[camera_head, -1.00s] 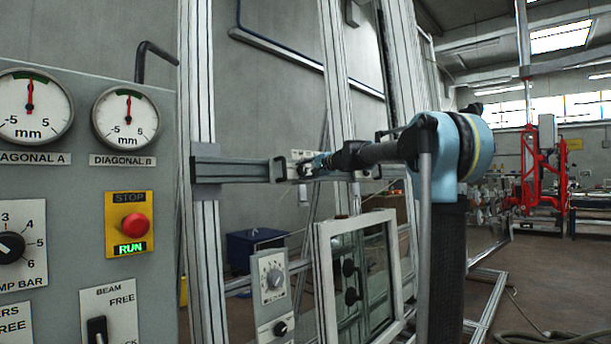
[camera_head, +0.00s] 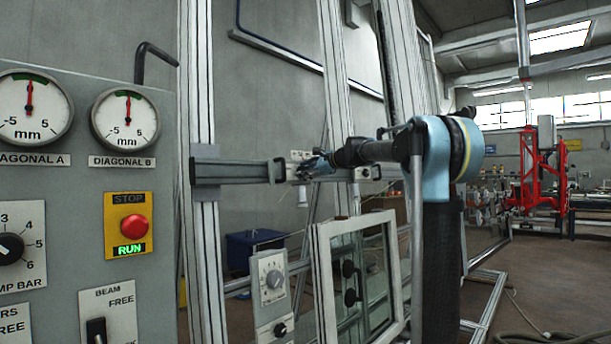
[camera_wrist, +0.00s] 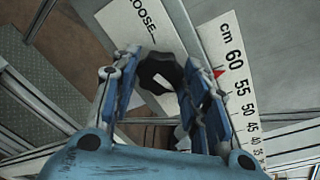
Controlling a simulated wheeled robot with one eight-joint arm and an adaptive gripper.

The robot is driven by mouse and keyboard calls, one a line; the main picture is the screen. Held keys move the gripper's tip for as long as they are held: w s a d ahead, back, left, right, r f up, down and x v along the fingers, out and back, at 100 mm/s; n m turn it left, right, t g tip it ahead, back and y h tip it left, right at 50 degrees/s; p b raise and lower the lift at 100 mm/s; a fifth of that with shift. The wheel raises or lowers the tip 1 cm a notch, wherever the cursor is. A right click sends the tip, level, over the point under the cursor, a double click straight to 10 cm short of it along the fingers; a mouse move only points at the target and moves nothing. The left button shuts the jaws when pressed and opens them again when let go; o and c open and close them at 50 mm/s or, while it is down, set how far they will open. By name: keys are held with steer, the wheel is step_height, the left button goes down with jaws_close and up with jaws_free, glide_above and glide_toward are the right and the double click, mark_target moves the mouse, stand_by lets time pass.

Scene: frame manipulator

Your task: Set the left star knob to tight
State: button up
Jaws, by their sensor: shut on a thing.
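A black star knob (camera_wrist: 155,78) with a white mark shows between my fingers in the wrist view. It sits by a pale plate (camera_wrist: 140,28) with lettering ending in "OOSE". My gripper (camera_wrist: 160,88) has one blue finger on each side of the knob and is shut on it. In the head view my gripper (camera_head: 312,166) is at the grey horizontal beam (camera_head: 235,171), right of its dark end bracket. The knob is too small and covered to make out there. The tight end of its label is not visible.
A cm scale (camera_wrist: 238,75) with a red pointer (camera_wrist: 219,73) lies just right of the knob. An upright aluminium post (camera_head: 203,110) stands left of my gripper. A control panel (camera_head: 75,175) fills the left, and a white window frame (camera_head: 325,285) stands below.

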steer(key=shift+m, duration=0.6)
steer(key=shift+c, duration=0.2)
steer(key=o, duration=1.1)
steer(key=shift+w+f, duration=0.1)
steer(key=v, duration=1.2)
steer(key=shift+d, duration=0.1)
